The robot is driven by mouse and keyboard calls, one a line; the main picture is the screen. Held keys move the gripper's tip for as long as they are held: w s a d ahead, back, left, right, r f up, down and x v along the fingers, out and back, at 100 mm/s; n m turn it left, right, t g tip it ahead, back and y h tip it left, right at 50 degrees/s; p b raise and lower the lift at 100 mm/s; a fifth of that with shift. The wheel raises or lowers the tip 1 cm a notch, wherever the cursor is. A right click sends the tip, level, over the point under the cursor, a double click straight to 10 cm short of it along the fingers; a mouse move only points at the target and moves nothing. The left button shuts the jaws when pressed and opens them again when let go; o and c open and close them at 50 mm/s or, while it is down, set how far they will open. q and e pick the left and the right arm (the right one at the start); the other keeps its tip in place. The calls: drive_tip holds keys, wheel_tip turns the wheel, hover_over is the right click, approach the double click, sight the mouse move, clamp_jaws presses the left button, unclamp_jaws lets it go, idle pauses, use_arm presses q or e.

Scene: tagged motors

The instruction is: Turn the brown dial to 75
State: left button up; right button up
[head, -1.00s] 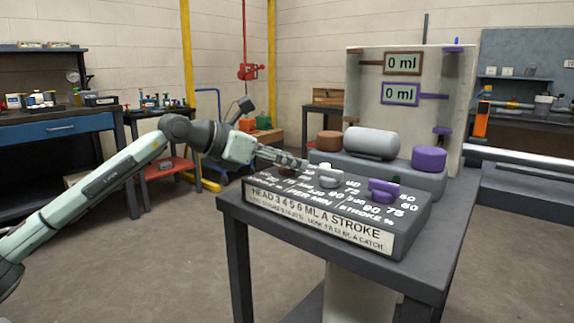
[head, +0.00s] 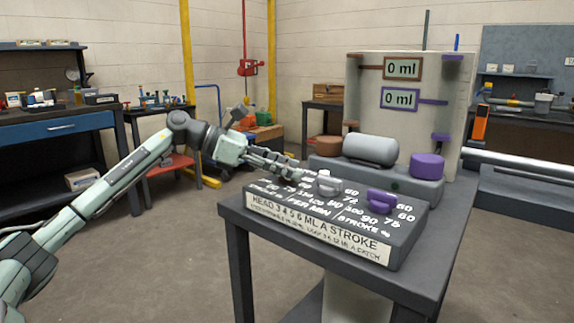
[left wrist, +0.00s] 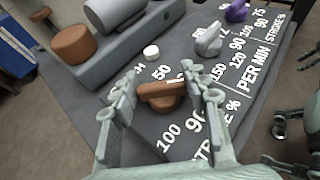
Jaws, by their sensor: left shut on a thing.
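The brown dial (left wrist: 160,95) is on the sloped dark panel (left wrist: 135,150), with white numbers around it; 50, 90 and 100 show, and I cannot read a 75 beside it. My left gripper (left wrist: 165,103) is shut on the dial's raised bar, one finger at each end. In the head view my left gripper (head: 292,175) reaches down to the panel's left part and mostly hides the dial. What looks like part of my right gripper (left wrist: 283,125) shows at the right edge of the left wrist view; its jaws are unclear.
Behind are a grey cylinder (head: 370,150), a brown knob (head: 329,147) and a purple knob (head: 427,165). Two displays (head: 402,68) read 0 ml. The floor at left is clear.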

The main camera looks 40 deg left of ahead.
idle(0.3)
use_arm(q)
drive_tip(key=o, duration=1.2)
drive_tip(key=v, duration=1.2)
drive_tip(key=shift+w, duration=0.1)
drive_tip(key=shift+a, duration=0.1)
